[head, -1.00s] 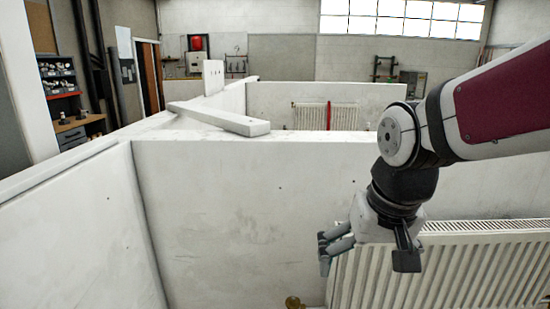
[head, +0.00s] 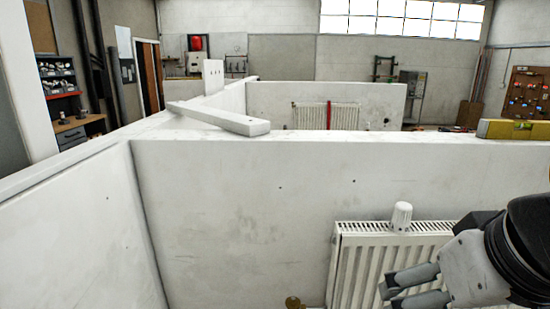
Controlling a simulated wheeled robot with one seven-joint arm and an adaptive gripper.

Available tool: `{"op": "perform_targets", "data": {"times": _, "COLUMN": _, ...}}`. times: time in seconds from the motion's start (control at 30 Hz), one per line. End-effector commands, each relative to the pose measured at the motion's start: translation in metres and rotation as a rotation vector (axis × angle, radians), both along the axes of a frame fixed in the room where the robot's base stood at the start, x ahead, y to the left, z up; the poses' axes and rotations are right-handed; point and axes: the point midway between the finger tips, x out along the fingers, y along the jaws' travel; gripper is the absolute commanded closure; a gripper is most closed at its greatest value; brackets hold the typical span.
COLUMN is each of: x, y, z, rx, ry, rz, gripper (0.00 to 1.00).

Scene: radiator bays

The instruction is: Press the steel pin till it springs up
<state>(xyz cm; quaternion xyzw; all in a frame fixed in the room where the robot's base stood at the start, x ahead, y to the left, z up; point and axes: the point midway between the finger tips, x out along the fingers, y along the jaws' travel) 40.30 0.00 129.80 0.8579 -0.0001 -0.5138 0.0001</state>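No steel pin can be made out in the head view. A brass-coloured fitting (head: 294,302) shows at the bottom edge, left of the radiator, cut off by the frame. A white ribbed knob (head: 402,217) stands upright on top of the white radiator (head: 350,262). My gripper (head: 388,292) is at the lower right, in front of the radiator, with grey fingers pointing left toward the brass fitting's side and apart from it. Part of the gripper is cut off or hidden, so its opening is unclear.
A white partition wall (head: 240,215) stands behind the radiator, with a side wall (head: 70,235) at the left. A white bar (head: 220,118) and a yellow level (head: 512,129) lie on the wall top.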

Motion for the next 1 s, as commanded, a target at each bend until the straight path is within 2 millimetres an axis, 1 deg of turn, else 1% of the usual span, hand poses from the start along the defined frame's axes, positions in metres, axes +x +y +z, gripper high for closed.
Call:
{"op": "perform_targets", "data": {"times": 0.03, "x": 0.0001, "y": 0.0001, "z": 0.0, "rx": 0.0, "ry": 0.0, "rz": 0.0, "gripper": 0.36}}
{"op": "perform_targets", "data": {"times": 0.07, "x": 0.0001, "y": 0.0001, "z": 0.0, "rx": 0.0, "ry": 0.0, "rz": 0.0, "gripper": 0.43}}
{"op": "perform_targets", "data": {"times": 0.1, "x": 0.0002, "y": 0.0001, "z": 0.0001, "rx": 0.0, "ry": 0.0, "rz": 0.0, "gripper": 0.52}}
{"op": "perform_targets", "data": {"times": 0.17, "x": 0.0002, "y": 0.0001, "z": 0.0001, "rx": 0.0, "ry": 0.0, "rz": 0.0, "gripper": 0.66}}
{"op": "perform_targets", "data": {"times": 0.2, "x": 0.0002, "y": 0.0001, "z": 0.0001, "rx": 0.0, "ry": 0.0, "rz": 0.0, "gripper": 0.75}}
{"op": "perform_targets", "data": {"times": 0.27, "x": 0.0002, "y": 0.0001, "z": 0.0001, "rx": 0.0, "ry": 0.0, "rz": 0.0, "gripper": 0.88}}
{"op": "perform_targets", "data": {"times": 0.3, "x": 0.0003, "y": 0.0001, "z": 0.0001, "rx": 0.0, "ry": 0.0, "rz": 0.0, "gripper": 0.97}}
{"op": "perform_targets", "data": {"times": 0.33, "x": 0.0003, "y": 0.0001, "z": 0.0001, "rx": 0.0, "ry": 0.0, "rz": 0.0, "gripper": 1.0}}
{"op": "perform_targets", "data": {"times": 1.0, "x": 0.0003, "y": 0.0001, "z": 0.0001, "rx": 0.0, "ry": 0.0, "rz": 0.0, "gripper": 1.0}}
